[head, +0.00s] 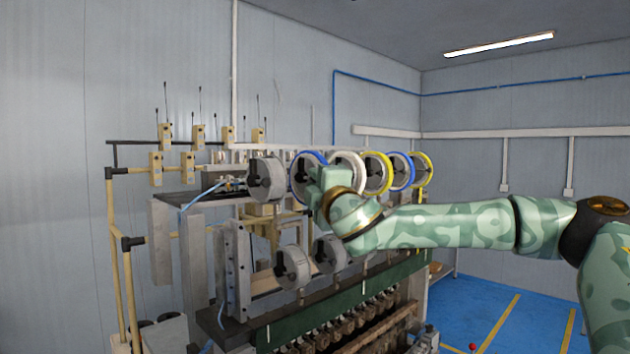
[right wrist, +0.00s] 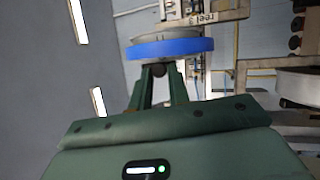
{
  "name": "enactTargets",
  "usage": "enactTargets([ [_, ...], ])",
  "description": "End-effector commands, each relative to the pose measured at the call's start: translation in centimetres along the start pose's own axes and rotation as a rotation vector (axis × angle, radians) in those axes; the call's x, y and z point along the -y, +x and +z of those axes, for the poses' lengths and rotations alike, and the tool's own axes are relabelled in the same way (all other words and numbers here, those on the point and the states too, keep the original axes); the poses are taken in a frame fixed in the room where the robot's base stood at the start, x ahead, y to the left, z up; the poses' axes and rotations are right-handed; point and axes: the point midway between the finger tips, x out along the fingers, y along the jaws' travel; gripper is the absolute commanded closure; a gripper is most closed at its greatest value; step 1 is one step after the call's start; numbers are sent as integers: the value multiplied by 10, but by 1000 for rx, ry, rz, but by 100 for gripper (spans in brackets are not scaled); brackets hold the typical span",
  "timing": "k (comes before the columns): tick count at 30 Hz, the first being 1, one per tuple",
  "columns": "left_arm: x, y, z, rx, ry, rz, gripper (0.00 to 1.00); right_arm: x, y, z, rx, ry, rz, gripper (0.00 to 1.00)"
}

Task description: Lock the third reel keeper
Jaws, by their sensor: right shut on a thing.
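A blue-rimmed reel (head: 296,163) stands in the upper row of the winder. It also shows in the right wrist view (right wrist: 170,49), with a plate marked "reel 3" (right wrist: 208,15) just beyond it. My right gripper (head: 315,183) is at the front of this reel and covers part of it in the head view. In the right wrist view its two fingers (right wrist: 160,78) are shut on a small dark round knob, the reel keeper (right wrist: 158,69), at the reel's centre. Whether the keeper is locked cannot be told. My left gripper is not in view.
A grey reel (head: 266,179) is to the left, and a white-rimmed reel (head: 349,154) and a yellow one (head: 378,155) are close on the right. Lower grey reels (head: 292,267) sit beneath my right forearm. The blue floor (head: 480,300) at right is mostly clear.

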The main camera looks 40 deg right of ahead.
Motion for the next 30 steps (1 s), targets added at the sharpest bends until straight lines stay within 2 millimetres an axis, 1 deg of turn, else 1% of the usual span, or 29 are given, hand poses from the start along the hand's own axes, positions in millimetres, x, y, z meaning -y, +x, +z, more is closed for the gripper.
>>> enactTargets([
  [15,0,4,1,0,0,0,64,-6,-16,9,6,1,7,93],
  [23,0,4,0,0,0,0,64,-7,-17,9,5,0,7,93],
  [24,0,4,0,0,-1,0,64,-7,-17,9,6,0,7,74],
  [25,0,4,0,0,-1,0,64,-7,-17,9,5,0,7,68],
  [30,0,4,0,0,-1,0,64,-6,-17,8,3,1,4,68],
])
